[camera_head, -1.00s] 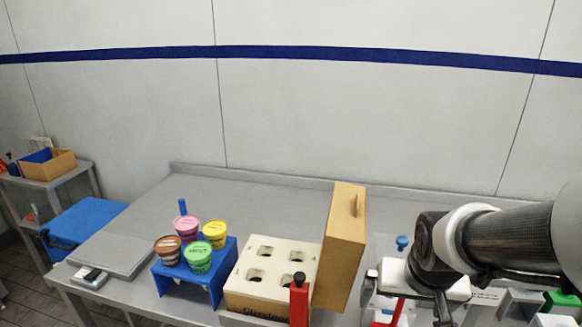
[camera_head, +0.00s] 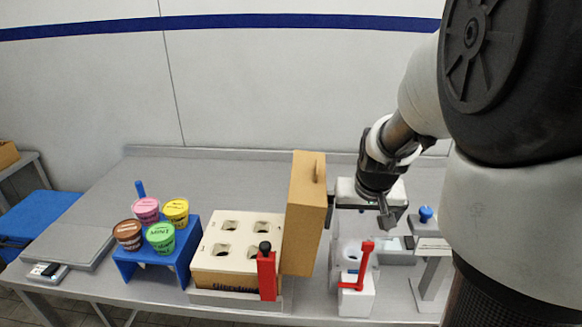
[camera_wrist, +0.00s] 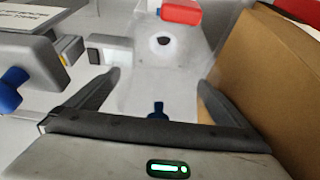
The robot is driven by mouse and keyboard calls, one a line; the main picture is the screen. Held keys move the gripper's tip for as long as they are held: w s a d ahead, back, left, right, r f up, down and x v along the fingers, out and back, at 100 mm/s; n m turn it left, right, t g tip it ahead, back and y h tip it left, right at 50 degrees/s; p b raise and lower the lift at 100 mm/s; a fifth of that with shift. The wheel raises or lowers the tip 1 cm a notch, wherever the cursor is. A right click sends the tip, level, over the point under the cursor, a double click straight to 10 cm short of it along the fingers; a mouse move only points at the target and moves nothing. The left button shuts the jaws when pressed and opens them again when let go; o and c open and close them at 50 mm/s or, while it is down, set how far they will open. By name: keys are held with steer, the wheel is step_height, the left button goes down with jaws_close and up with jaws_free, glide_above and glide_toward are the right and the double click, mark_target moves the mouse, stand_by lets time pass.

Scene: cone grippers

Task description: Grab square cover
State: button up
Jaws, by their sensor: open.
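The brown square cover (camera_head: 303,225) stands upright on its edge beside the right side of the cream carton insert with holes (camera_head: 255,221). A small handle tab (camera_head: 318,170) sticks out from its right face near the top. My gripper (camera_head: 366,208) is open and empty just right of the cover, in front of the back wall. In the wrist view the cover (camera_wrist: 275,75) fills the right side, beyond one finger of my gripper (camera_wrist: 157,88). The tab is not clear there. I cannot tell whether that finger touches the cover.
A red-handled clamp (camera_head: 357,270) stands below my gripper, and another red handle (camera_head: 267,275) stands before the carton. A blue knob (camera_head: 426,214) is to the right. Ice cream cups sit on a blue stand (camera_head: 187,250) at left. The table's back (camera_head: 230,175) is clear.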

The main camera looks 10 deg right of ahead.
steer(key=shift+w+d+f, duration=0.1)
steer(key=shift+w+f, duration=0.25)
steer(key=shift+f, duration=0.2)
steer(key=c, duration=1)
steer(key=shift+c, duration=0.2)
steer(key=shift+r, duration=0.1)
